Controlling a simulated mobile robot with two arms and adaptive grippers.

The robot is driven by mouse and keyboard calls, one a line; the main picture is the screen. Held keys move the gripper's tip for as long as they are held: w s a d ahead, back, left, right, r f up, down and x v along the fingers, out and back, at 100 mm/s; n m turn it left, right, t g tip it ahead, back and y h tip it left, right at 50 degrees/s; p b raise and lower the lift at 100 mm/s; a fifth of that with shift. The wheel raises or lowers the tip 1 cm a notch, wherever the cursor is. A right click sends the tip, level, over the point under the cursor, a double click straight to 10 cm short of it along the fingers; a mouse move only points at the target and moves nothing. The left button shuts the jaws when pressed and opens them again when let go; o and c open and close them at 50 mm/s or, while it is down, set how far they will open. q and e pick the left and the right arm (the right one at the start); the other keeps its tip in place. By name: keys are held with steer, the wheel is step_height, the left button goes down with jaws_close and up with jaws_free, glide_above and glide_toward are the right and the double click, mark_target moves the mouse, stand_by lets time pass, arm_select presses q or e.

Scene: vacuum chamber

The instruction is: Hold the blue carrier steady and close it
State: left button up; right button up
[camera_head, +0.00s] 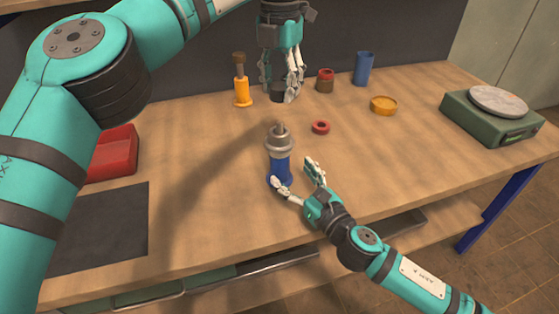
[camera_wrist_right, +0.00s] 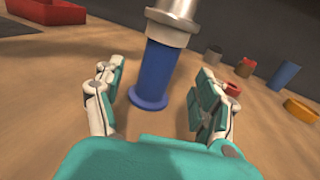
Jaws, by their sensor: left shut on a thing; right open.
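The blue carrier (camera_head: 279,168) stands upright on the table, with a flanged foot and a grey metal top that ends in a thin stem. It also shows in the right wrist view (camera_wrist_right: 153,78). My right gripper (camera_head: 297,177) is open at the carrier's lower body. In the right wrist view its fingers (camera_wrist_right: 157,88) stand apart to either side, with the carrier ahead between them. My left gripper (camera_head: 282,92) is above and behind the carrier, fingers down, shut on a small dark cap (camera_head: 277,96), mostly hidden by the fingers.
On the table are an orange-yellow piece (camera_head: 242,92), a red ring (camera_head: 320,127), a red-topped brown jar (camera_head: 325,82), a blue cup (camera_head: 363,69), a yellow dish (camera_head: 383,105), a green scale (camera_head: 492,122), a red tray (camera_head: 112,155) and a dark mat (camera_head: 105,230).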

mark_target(285, 166)
steer(key=x, duration=0.6)
steer(key=shift+w+a, duration=0.15)
jaws_close()
stand_by(0.4)
